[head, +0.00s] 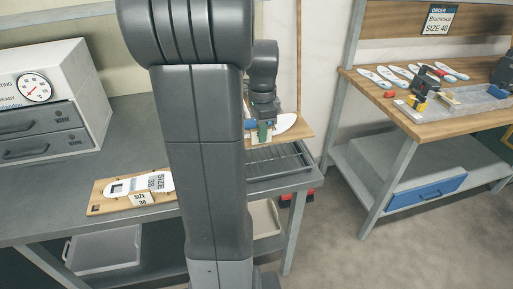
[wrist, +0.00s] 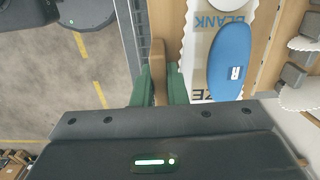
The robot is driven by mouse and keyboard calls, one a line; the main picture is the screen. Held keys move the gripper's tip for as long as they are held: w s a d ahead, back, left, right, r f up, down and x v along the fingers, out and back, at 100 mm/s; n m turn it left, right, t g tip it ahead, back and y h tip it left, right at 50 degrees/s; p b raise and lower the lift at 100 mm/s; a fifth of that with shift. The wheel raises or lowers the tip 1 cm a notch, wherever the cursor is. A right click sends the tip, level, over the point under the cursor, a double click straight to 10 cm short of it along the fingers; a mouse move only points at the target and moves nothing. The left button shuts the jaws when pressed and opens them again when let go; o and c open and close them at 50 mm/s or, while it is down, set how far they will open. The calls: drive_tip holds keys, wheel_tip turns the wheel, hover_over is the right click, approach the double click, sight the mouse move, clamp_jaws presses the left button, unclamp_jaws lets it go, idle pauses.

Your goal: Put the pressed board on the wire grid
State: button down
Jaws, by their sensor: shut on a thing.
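My gripper (head: 264,134) is shut on a wooden board (head: 299,127), at the back end of the bench in the head view. The wrist view shows the green fingers (wrist: 158,88) closed on a tan wooden part of it (wrist: 159,58). A white printed piece (wrist: 196,65) and a blue insole shape (wrist: 230,60) lie on the board. The wire grid (head: 275,166) is below and in front of the board in the head view. My arm hides part of the grid and board. I cannot tell whether the board touches the grid.
Another board (head: 110,207) with a white blank and a size 38 tag (head: 141,199) lies on the grey bench (head: 60,223). A white press box (head: 83,80) with a dial stands at the left. A wooden table (head: 447,110) with several insoles stands at the right, across open floor.

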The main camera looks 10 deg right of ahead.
sight(262, 145)
wheel_tip(262, 145, down, 8)
drive_tip(key=shift+f, duration=0.1)
idle(0.4)
drive_tip(key=c, duration=1.5)
unclamp_jaws()
drive_tip(key=shift+f, duration=0.1)
drive_tip(key=shift+o, duration=0.2)
wheel_tip(262, 145, up, 12)
drive_tip(key=shift+r, duration=0.15)
